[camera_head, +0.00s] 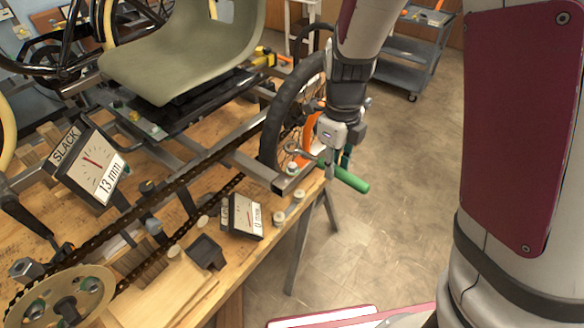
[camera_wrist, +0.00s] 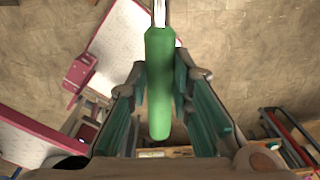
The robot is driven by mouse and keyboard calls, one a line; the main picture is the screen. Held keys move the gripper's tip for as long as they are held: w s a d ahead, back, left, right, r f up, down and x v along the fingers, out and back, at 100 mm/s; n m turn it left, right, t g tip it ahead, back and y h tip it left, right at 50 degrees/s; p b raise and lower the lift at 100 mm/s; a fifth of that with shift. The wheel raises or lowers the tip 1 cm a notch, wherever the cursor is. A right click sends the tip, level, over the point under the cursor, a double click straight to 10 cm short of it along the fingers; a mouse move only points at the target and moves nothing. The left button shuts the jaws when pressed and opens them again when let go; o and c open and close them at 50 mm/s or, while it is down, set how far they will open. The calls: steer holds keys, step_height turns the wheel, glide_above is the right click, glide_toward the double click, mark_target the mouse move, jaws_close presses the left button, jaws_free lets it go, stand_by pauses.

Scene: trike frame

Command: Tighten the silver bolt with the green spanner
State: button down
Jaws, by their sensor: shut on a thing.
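The green spanner has a green handle (camera_head: 352,180) and a thin metal shank that runs up-left toward the rear end of the trike frame (camera_head: 262,172). In the wrist view the green handle (camera_wrist: 160,85) lies between the fingers, with its metal shank at the top edge. My gripper (camera_head: 328,165) is shut on the spanner, beside the wheel at the bench edge. The spanner's head is small and close to the frame end; I cannot tell whether it touches a bolt. A small pale bolt or nut (camera_head: 292,169) sits on the frame end; I cannot confirm it is the silver bolt.
A dial marked SLACK reads 13 mm (camera_head: 103,186). A smaller dial (camera_head: 243,218) reads 0 mm. A chain, a chainring (camera_head: 88,290), a black block (camera_head: 205,252) and the spoked wheel (camera_head: 283,115) crowd the wooden bench. Floor right of the bench is open; a grey cart (camera_head: 405,55) stands behind.

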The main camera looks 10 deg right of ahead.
mark_target(354, 178)
steer(key=shift+s+r, duration=0.1)
steer(key=shift+s+d+r, duration=0.7)
steer(key=shift+s+d, duration=0.1)
steer(key=shift+s, duration=0.15)
steer(key=shift+s+d+r, duration=0.7)
steer(key=shift+s+d, duration=0.1)
steer(key=shift+s, duration=0.1)
